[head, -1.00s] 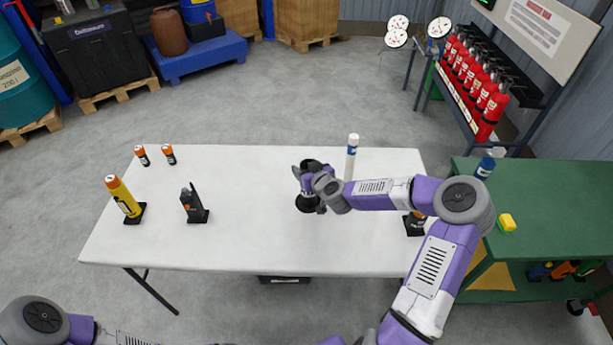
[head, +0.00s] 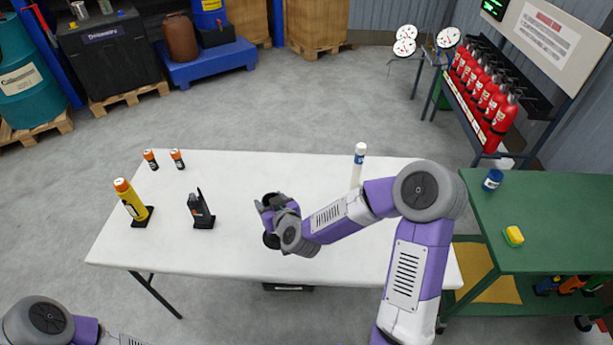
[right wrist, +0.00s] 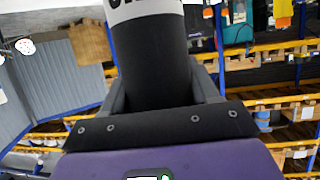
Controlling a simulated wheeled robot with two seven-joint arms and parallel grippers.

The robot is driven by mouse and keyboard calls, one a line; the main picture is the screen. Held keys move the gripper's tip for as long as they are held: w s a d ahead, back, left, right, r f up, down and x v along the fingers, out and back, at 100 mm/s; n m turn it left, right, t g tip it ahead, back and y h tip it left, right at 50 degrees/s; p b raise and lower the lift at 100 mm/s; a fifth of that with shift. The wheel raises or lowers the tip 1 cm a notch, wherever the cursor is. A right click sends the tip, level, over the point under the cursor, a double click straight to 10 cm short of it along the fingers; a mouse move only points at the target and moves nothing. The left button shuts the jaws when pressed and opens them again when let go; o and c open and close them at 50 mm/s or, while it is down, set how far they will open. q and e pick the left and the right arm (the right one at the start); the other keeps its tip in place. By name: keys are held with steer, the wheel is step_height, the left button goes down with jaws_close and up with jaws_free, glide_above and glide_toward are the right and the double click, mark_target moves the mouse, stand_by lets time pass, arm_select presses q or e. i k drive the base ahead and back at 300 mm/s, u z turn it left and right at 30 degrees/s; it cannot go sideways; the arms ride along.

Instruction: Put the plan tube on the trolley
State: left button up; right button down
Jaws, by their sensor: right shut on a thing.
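My right gripper (head: 268,207) is above the left-middle of the white table and shut on a black tube. In the right wrist view this black tube (right wrist: 155,65) stands between the fingers, with a white band and black lettering cut off at the top. I take it for the plan tube. In the head view it is mostly hidden by the gripper; a dark round end shows just below. The trolley (head: 550,215) is green, with a flat top, at the right of the table. My left arm shows at the lower left; its gripper is out of view.
A blue jar (head: 492,180) and yellow sponge (head: 513,236) leave the trolley top mostly clear.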

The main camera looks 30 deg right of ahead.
mark_target(571, 220)
steer(key=u, duration=2)
steer(key=k, duration=2.85)
steer(key=z, duration=2.6)
